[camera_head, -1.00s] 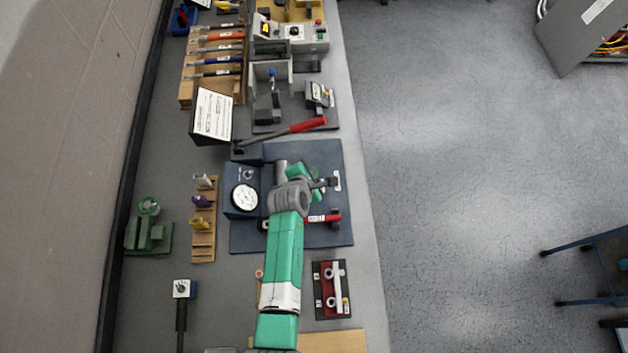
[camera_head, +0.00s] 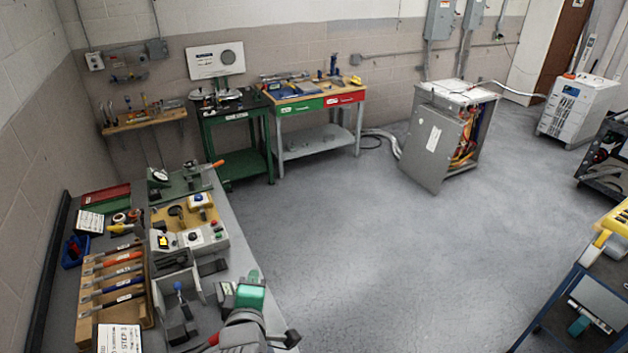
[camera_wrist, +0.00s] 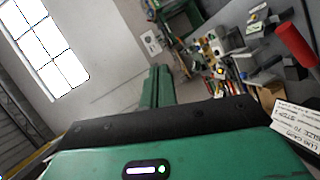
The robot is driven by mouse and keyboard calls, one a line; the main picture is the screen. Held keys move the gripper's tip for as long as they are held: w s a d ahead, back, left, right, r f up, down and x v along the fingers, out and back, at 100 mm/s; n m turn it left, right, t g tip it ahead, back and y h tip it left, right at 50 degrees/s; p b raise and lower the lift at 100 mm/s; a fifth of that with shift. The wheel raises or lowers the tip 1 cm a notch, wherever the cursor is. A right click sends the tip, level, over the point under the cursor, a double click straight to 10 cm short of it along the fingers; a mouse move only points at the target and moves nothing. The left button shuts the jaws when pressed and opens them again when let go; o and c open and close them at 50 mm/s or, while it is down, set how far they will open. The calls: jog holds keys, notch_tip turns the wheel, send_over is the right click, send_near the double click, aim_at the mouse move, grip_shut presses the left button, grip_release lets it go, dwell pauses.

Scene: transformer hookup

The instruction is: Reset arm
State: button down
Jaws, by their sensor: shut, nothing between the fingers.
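My gripper (camera_wrist: 160,72) shows in the wrist view, its two green fingers close together with nothing between them. The black edge and green body of the hand fill the lower part of that view. In the head view, part of my green and grey arm (camera_head: 248,293) is raised at the bottom edge, over the right side of the near bench; the fingers cannot be made out there.
The grey near bench (camera_head: 235,240) holds a wooden rack of tools (camera_head: 118,285), a control box (camera_head: 190,238) and a sign (camera_head: 120,338). Green and wooden tables (camera_head: 320,97) stand behind, with an open grey cabinet (camera_head: 432,140). The floor (camera_head: 390,260) between is clear.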

jog(key=s+d+r+m+t, duration=0.1)
jog(key=d+r+m+t, duration=0.15)
jog(key=r, duration=0.55)
jog(key=s+d+r+m+t, duration=0.1)
jog(key=s+d+r+m, duration=0.15)
jog(key=r, duration=0.55)
jog(key=s+d+r+m+t, duration=0.2)
jog(key=s+r+m, duration=0.1)
jog(key=s+r, duration=0.3)
jog(key=s+d+r+m+t, duration=0.2)
jog(key=s+r, duration=0.5)
jog(key=r, duration=0.4)
jog(key=s+d+r+m+t+h+p, duration=0.1)
jog(key=s+d+r+m+t, duration=0.1)
jog(key=s+r+m, duration=0.4)
notch_tip(320, 180, up, 3)
jog(key=shift+s+d, duration=0.2)
jog(key=shift+d, duration=0.45)
jog(key=shift+t, duration=0.25)
